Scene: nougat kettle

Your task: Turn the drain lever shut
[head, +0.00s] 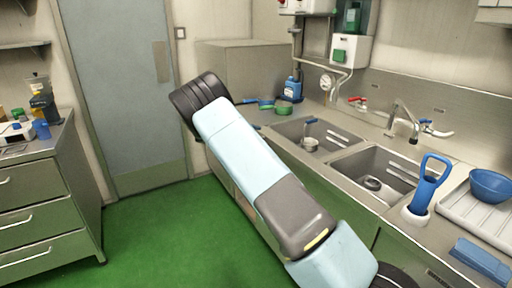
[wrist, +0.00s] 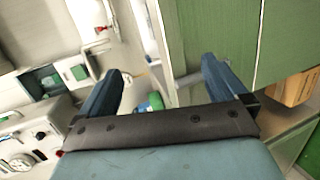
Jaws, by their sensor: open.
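I cannot pick out a drain lever with certainty in either view. In the head view, a small red-handled valve (head: 357,102) sits at the wall behind the sinks, and a blue-handled one (head: 434,128) sits right of the tap. In the wrist view, a small red handle (wrist: 102,28) shows at the top left. My gripper (wrist: 160,75) is open, its two dark blue fingers wide apart with nothing held. A small blue-and-green item (wrist: 150,103) shows beyond the gap between them. In the head view my arm crosses the middle and my gripper is not visible.
The steel counter holds two sinks (head: 372,172), a blue plunger (head: 428,184), a blue bowl (head: 491,186) and a blue bottle (head: 293,87). Green cabinet fronts (wrist: 215,35) and a brown box (wrist: 296,88) are in the wrist view. Green floor (head: 160,235) is clear at left.

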